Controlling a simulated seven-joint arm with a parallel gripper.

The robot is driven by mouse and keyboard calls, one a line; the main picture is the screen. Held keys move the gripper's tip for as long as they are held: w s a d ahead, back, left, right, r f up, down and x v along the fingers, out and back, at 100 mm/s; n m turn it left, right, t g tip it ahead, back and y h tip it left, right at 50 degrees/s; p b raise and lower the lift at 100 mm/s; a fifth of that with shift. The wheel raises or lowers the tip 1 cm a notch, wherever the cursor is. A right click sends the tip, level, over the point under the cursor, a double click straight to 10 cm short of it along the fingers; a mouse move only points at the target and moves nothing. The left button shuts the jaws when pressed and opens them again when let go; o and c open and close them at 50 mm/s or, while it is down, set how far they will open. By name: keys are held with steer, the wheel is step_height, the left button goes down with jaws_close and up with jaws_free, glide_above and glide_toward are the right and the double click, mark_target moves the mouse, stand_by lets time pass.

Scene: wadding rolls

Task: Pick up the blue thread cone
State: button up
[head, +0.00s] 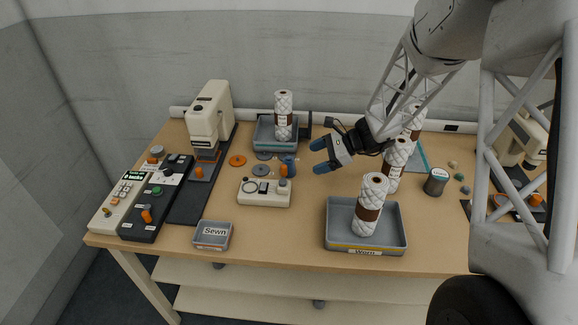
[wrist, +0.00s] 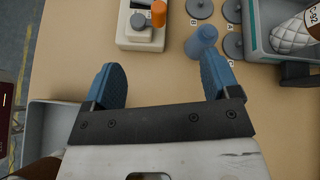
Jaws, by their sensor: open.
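My gripper (head: 318,157) has blue fingers and is open and empty. In the head view it is to the right of the cone, with its fingers pointing left toward it. In the wrist view my gripper (wrist: 163,82) has bare table between its fingers, and the cone is apart from or just touching the right finger; I cannot tell which.
A grey tray (head: 262,141) with a white roll is behind. Another tray (head: 340,210) with a roll is at front right.

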mark_target(291, 166)
steer(key=w+f+m, duration=0.1)
steer(key=w+f, duration=0.1)
steer(key=w+a+f+m+t+y, duration=0.1)
steer(key=w+f, duration=0.1)
steer(key=f, duration=0.1)
steer(key=w+f+m+y, duration=0.1)
steer(key=w+f+m, duration=0.1)
steer(key=w+f, duration=0.1)
steer(key=shift+a+f+t, duration=0.25)
steer(key=shift+a+t, duration=0.05)
steer(key=shift+a, duration=0.05)
steer(key=shift+a, duration=0.1)
steer(key=shift+x, duration=1.2)
steer(key=shift+a, duration=0.1)
steer(key=shift+x, duration=2.5)
steer(key=shift+c, duration=0.3)
steer(key=c, duration=1)
